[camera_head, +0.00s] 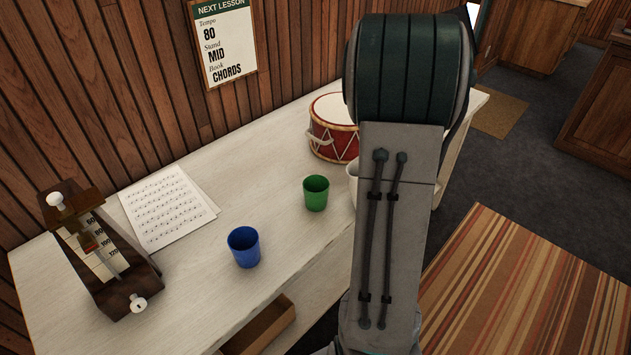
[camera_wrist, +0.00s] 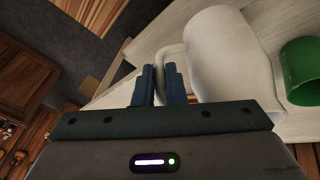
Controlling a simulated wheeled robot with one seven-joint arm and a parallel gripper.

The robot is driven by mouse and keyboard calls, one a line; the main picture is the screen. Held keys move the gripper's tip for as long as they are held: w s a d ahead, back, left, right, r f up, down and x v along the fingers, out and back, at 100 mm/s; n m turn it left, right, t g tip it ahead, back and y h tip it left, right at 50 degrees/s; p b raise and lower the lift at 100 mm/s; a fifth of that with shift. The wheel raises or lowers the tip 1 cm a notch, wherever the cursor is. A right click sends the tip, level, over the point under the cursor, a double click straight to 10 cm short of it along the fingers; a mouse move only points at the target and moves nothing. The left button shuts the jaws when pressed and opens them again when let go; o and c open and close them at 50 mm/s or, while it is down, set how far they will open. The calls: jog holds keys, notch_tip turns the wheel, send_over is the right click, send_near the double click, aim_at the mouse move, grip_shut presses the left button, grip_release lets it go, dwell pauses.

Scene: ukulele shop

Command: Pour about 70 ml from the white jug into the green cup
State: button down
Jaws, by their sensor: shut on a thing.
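The white jug (camera_wrist: 226,58) fills the upper middle of the wrist view, with its handle toward my gripper (camera_wrist: 163,76). My gripper is shut on the jug's handle. In the head view my arm hides most of the jug, and only a sliver of its left side (camera_head: 352,184) shows. The green cup (camera_head: 316,193) stands upright on the pale table (camera_head: 280,240), just left of the jug. The cup also shows at the right edge of the wrist view (camera_wrist: 302,72). I cannot tell whether the jug touches the table, or see its contents.
A blue cup (camera_head: 244,247) stands left of the green cup, nearer the table's front edge. A red drum (camera_head: 331,128) stands behind the green cup. Sheet music (camera_head: 167,209) and a wooden metronome (camera_head: 100,250) are at the left. An open drawer (camera_head: 262,327) juts out below the front edge.

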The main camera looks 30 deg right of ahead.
jog(key=shift+s+d+f+y, duration=0.25)
jog(key=shift+d+f+y, duration=0.1)
jog(key=shift+d+y, duration=0.05)
jog(key=shift+d+f, duration=0.1)
jog(key=shift+s+d+f+t+y+b, duration=0.25)
jog(key=shift+f+t+y+b, duration=0.2)
jog(key=shift+b, duration=0.4)
jog(key=shift+d+f, duration=0.1)
jog(key=shift+f, duration=0.05)
jog(key=shift+s+d+f+m+t+y+b, duration=0.2)
jog(key=shift+f+m+t+y+b, duration=0.15)
jog(key=shift+b, duration=0.8)
jog(key=shift+f, duration=0.1)
